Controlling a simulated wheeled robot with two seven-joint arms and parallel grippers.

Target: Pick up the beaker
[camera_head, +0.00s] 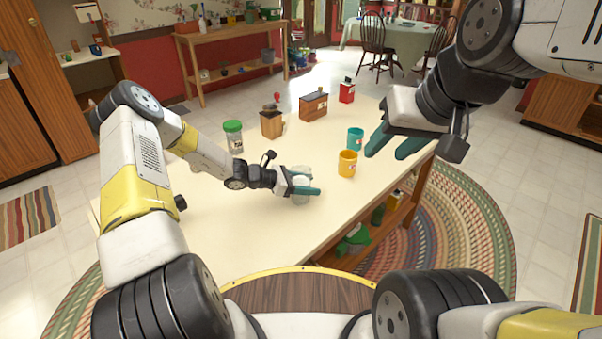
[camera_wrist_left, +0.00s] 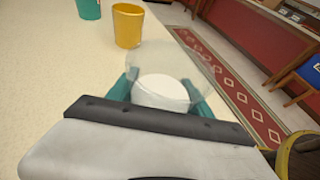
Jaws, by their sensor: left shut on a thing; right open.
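The clear glass beaker (camera_head: 301,174) is at the middle of the cream table, partly hidden by my gripper. My left gripper (camera_head: 304,189) is shut on the beaker, with a teal finger on each side of it. In the left wrist view the beaker (camera_wrist_left: 165,80) shows its wide clear rim and a white area inside, between the teal fingers. I cannot tell whether its base touches the table. My right gripper (camera_head: 396,145) is open and empty, above the table's right edge.
On the table (camera_head: 240,260) stand a yellow cup (camera_head: 347,164), a teal cup (camera_head: 355,138), a green-lidded jar (camera_head: 233,137), a wooden grinder (camera_head: 271,122), a wooden box (camera_head: 313,106) and a red box (camera_head: 347,92). The table's near left part is clear.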

